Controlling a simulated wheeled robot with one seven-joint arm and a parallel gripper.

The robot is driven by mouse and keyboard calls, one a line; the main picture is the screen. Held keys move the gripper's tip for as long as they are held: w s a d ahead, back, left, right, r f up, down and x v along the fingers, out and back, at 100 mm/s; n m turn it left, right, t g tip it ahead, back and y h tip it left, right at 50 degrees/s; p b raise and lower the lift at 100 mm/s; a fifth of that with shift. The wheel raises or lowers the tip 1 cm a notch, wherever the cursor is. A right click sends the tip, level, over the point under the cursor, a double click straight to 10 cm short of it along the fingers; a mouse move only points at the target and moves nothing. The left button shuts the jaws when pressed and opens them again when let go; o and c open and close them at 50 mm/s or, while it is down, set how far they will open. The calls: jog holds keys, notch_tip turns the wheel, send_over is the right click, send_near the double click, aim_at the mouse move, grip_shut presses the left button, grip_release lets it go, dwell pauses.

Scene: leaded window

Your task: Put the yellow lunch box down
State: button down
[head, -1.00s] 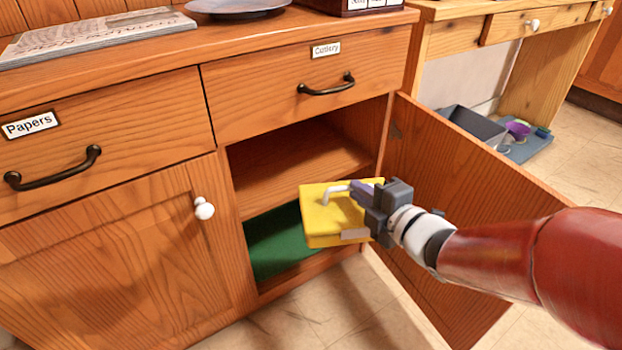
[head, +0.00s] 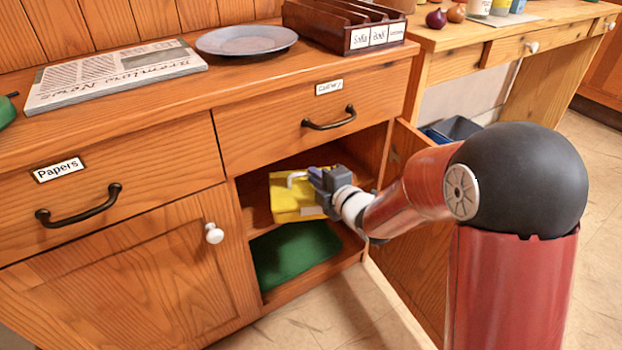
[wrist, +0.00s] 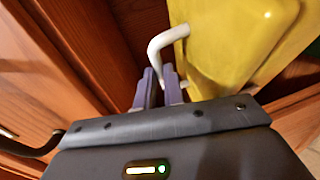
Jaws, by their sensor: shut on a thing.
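The yellow lunch box (head: 290,208) is at the opening of the cupboard under the cutlery drawer, at about the height of the middle shelf (head: 257,217). I cannot tell whether it touches the shelf. My gripper (head: 310,178) is shut on its white handle, coming from the right. In the wrist view, the purple fingers (wrist: 158,82) close around the bent white handle (wrist: 160,46), with the lunch box (wrist: 232,45) to the right. The gripper and wrist hide part of the box's right side.
The cupboard's open door (head: 398,255) stands to the right, behind my arm. Above are the cutlery drawer handle (head: 330,120), a plate (head: 247,40), a newspaper (head: 115,73) and a wooden organiser (head: 340,30).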

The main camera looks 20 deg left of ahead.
aim_at(311, 185)
jog(key=shift+x, duration=0.9)
jog(key=shift+w+a+f, duration=0.15)
jog(key=shift+f, duration=0.4)
jog(key=shift+w+a+f, duration=0.15)
jog(key=shift+w+f, duration=0.05)
jog(key=shift+f, duration=0.8)
jog(key=shift+f, duration=0.2)
jog(key=c, duration=1.5)
grip_release()
jog(key=shift+r, duration=0.15)
jog(key=shift+s+d, duration=0.15)
jog(key=shift+d, duration=0.1)
jog(key=v, duration=1.1)
jog(key=shift+s+d+r+b, duration=0.15)
jog(key=shift+s+d+b, duration=0.1)
jog(key=shift+b, duration=0.15)
